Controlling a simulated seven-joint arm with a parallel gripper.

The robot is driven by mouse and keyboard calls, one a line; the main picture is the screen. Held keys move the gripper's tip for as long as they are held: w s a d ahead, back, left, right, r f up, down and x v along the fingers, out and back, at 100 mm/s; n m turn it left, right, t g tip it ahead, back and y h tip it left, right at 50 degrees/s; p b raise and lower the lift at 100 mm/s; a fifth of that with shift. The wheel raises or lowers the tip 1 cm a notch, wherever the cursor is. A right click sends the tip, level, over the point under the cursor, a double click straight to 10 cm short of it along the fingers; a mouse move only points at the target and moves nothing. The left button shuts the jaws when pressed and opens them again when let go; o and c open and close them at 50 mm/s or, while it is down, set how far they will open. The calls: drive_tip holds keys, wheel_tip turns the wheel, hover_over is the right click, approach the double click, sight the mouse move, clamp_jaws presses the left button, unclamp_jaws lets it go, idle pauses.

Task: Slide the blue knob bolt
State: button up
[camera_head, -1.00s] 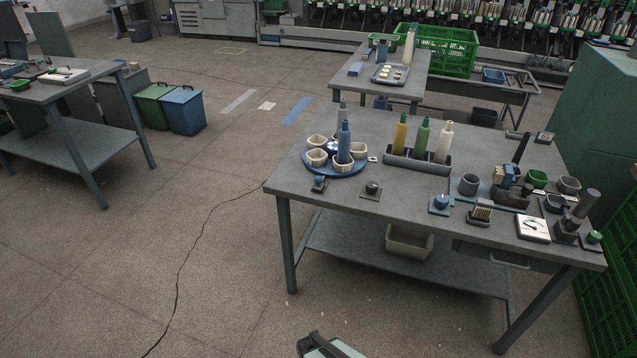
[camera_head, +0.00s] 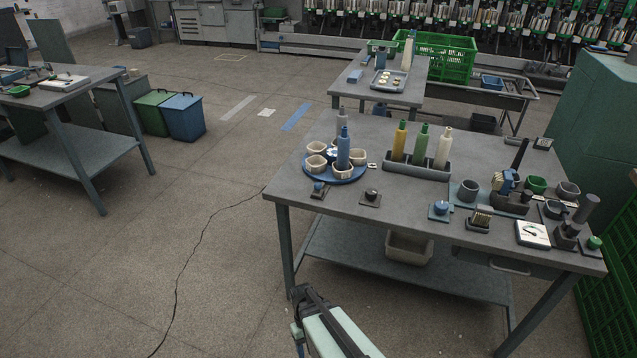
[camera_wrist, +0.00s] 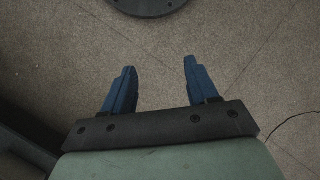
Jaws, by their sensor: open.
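A small dark fitting with a blue knob (camera_head: 318,187) sits near the front left corner of the workbench in the head view, in front of the blue round tray. It looks like the knob bolt, but it is too small to tell its slide position. A second blue knob (camera_head: 440,207), domed and on a blue plate, sits farther right near the front edge. My gripper (camera_wrist: 160,66) shows two blue fingers apart with nothing between them, above bare floor. In the head view my arm is low in front of the workbench, well apart from both knobs.
The workbench (camera_head: 400,215) holds a blue round tray (camera_head: 334,178) of cups with a blue bottle (camera_head: 343,150), a bottle rack (camera_head: 415,170), and a dark knob (camera_head: 371,195) on a plate. A gauge (camera_head: 532,233) and several fittings crowd the right.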

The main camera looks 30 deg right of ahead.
drive_tip(key=w+d+r+t, duration=0.1)
drive_tip(key=w+d+r, duration=0.1)
drive_tip(key=w+r, duration=0.3)
drive_tip(key=w+d+r+t, duration=0.1)
drive_tip(key=w+d+r, duration=0.2)
drive_tip(key=w, duration=0.5)
drive_tip(key=n+t+y, duration=0.1)
drive_tip(key=n+t, duration=0.1)
drive_tip(key=t, duration=0.1)
approach(320, 185)
drive_tip(key=f, duration=0.3)
drive_tip(key=a+f, duration=0.1)
drive_tip(key=f, duration=0.2)
drive_tip(key=w+f, duration=0.1)
drive_tip(key=f, duration=0.2)
drive_tip(key=shift+a+f, duration=0.15)
drive_tip(key=shift+a, duration=0.2)
clamp_jaws()
drive_tip(key=shift+w, duration=0.1)
